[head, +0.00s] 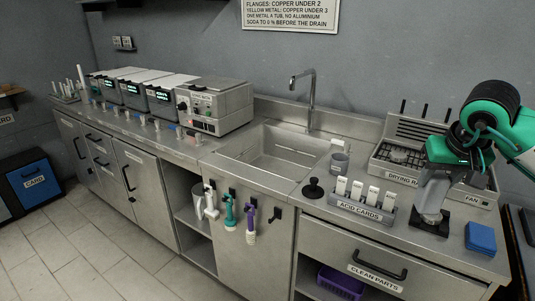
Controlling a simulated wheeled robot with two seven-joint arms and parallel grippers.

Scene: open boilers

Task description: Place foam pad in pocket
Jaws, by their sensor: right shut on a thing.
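My right gripper (432,216) comes down from the green and black arm at the right, over the counter between the acid cards rack and the blue block. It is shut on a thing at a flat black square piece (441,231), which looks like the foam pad. The fingertips hide much of this piece, and I cannot tell whether it rests on the counter or just above it. No pocket can be made out clearly. My left gripper is not in view.
The acid cards rack (361,208) stands left of the gripper, the drying rack (387,172) behind it. A black knob-like thing (313,188) and the sink (270,148) are further left. The counter's front edge is close.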

